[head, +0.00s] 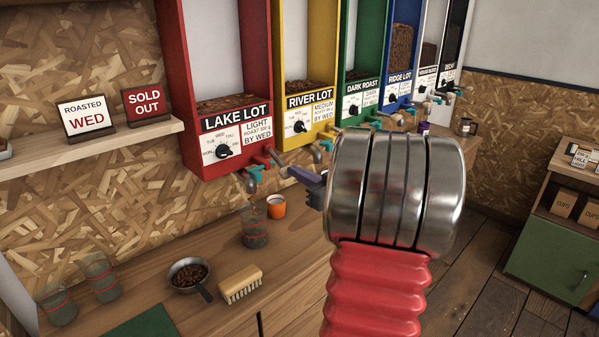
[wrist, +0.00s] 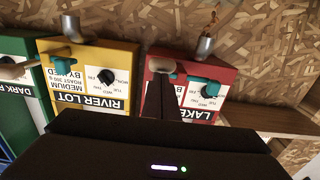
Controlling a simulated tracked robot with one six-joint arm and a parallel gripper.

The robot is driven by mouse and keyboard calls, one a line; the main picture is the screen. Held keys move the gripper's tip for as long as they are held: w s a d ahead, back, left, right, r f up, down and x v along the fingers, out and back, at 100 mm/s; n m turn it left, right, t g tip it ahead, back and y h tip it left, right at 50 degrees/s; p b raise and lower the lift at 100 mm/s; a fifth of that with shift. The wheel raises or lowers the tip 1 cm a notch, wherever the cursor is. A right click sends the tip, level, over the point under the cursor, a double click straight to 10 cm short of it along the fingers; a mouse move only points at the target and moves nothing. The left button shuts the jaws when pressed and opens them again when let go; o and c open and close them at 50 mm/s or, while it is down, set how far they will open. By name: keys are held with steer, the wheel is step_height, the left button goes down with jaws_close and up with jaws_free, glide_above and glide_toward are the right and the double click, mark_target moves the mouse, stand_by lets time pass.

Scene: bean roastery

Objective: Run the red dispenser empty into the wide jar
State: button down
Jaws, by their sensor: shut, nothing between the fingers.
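The red dispenser (head: 222,120), labelled LAKE LOT, has a low layer of beans (head: 225,102) behind its window. It is upside down in the wrist view (wrist: 226,105). A grey spout (head: 250,182) with a teal fitting hangs below its front. A glass jar (head: 255,230) with dark contents stands under the spout, and a thin brown streak shows between them. My gripper (head: 308,178) is shut and empty, just right of the red dispenser's tap. In the wrist view its fingertips (wrist: 162,85) are close to a pale lever end (wrist: 163,66); I cannot tell if they touch.
An orange cup (head: 276,207) stands right of the jar. A pan of beans (head: 188,274), a brush (head: 240,284) and two glass jars (head: 57,304) (head: 99,276) are on the counter. The yellow dispenser (head: 309,125) and others stand to the right. A shelf (head: 90,145) holds two signs.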

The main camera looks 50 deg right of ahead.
steer(key=shift+a+f, duration=0.1)
steer(key=shift+f, duration=0.8)
steer(key=shift+r, duration=0.15)
steer(key=s+a+r, duration=0.1)
steer(key=s+r, duration=0.1)
steer(key=s, duration=0.9)
steer(key=shift+s+a, duration=0.15)
steer(key=shift+s, duration=0.1)
steer(key=shift+a, duration=0.1)
